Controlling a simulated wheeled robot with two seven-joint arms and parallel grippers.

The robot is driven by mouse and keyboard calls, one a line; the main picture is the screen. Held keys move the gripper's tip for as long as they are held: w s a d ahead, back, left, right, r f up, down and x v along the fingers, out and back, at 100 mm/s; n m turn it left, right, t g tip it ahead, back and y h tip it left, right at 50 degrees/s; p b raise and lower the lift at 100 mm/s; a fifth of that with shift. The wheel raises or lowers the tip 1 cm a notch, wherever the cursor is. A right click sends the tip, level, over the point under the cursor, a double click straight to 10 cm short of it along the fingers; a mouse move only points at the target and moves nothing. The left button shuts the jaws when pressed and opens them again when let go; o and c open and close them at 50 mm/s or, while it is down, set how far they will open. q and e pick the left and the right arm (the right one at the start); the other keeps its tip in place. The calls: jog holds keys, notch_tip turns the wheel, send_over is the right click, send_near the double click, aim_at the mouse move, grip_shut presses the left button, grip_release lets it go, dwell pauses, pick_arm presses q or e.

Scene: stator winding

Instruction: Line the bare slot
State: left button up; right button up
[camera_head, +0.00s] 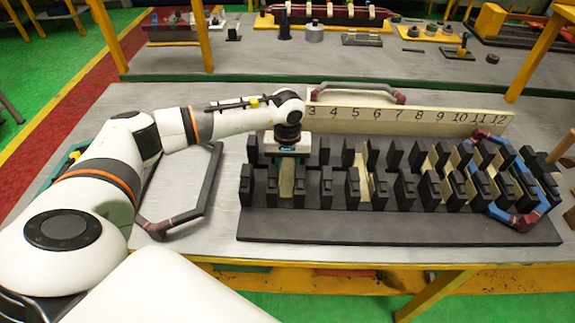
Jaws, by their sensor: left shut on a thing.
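The dark stator block (400,226) lies on the grey table, with two rows of black teeth and slots between them. A numbered board (405,119) stands behind it, showing 3 to 12; lower numbers are hidden by my arm. My left gripper (288,158) points down over the left part of the block, shut on a cream slot liner (286,184). The liner is between teeth there; I cannot tell how deep it sits. Another cream liner (366,184) lies in a slot further right, and several more show toward the right end. My right gripper is not in view.
A blue coil with red ends (521,222) sits around teeth at the block's right end. A dark coil (187,214) lies on the table left of the block, and another (352,86) lies behind the board. A second bench (260,62) with parts stands further back.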

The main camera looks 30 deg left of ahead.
aim_at(287, 173)
pick_arm(q)
jog(key=shift+f+b, duration=0.25)
jog(key=shift+b, duration=0.05)
dwell(0.4)
jog(key=o, duration=0.9)
jog(key=shift+c, duration=0.2)
jog(key=shift+r, duration=0.25)
jog(key=shift+r+p, duration=0.3)
jog(key=shift+r, duration=0.1)
jog(key=shift+r, duration=0.2)
notch_tip(287, 173, up, 7)
jog(key=p, duration=0.4)
jog(key=shift+r, duration=0.2)
